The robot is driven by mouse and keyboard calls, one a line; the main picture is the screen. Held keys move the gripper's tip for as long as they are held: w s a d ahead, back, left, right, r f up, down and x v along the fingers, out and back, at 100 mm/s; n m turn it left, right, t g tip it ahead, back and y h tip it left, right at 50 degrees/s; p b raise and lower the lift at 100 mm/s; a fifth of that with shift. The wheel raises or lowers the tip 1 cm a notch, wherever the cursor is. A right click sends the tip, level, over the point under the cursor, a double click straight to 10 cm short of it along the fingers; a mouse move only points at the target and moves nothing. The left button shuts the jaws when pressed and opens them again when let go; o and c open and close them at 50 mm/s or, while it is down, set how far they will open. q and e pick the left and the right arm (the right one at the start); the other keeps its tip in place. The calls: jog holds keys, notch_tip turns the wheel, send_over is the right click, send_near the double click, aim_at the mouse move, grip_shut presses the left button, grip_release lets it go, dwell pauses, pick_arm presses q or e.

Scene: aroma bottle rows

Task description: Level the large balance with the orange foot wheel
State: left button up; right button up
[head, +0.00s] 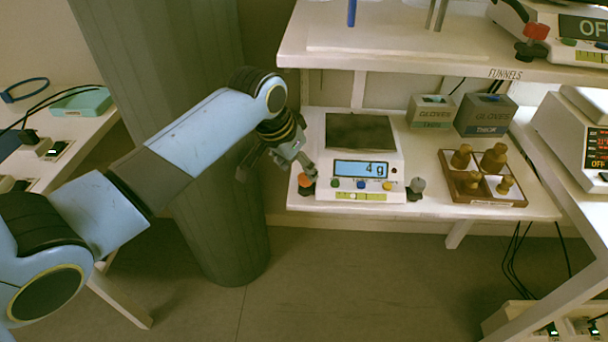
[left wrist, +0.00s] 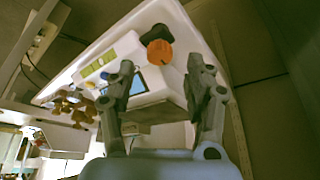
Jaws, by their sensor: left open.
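The large balance (head: 396,165) is a white box with a dark weighing plate and a lit display reading 4 g. It stands on the lower shelf. Its orange foot wheel (head: 305,181) is at the front left corner, and a grey foot wheel (head: 417,185) is at the front right. My left gripper (head: 302,167) is just above and beside the orange wheel. In the left wrist view the open fingers (left wrist: 161,66) have the orange wheel (left wrist: 159,52) between and beyond their tips. I cannot tell whether they touch it.
Another balance (head: 575,135) is far right.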

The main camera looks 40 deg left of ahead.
aim_at(305, 177)
pick_arm(q)
jog(key=shift+b+x, duration=0.35)
jog(key=shift+x, duration=1.5)
grip_shut()
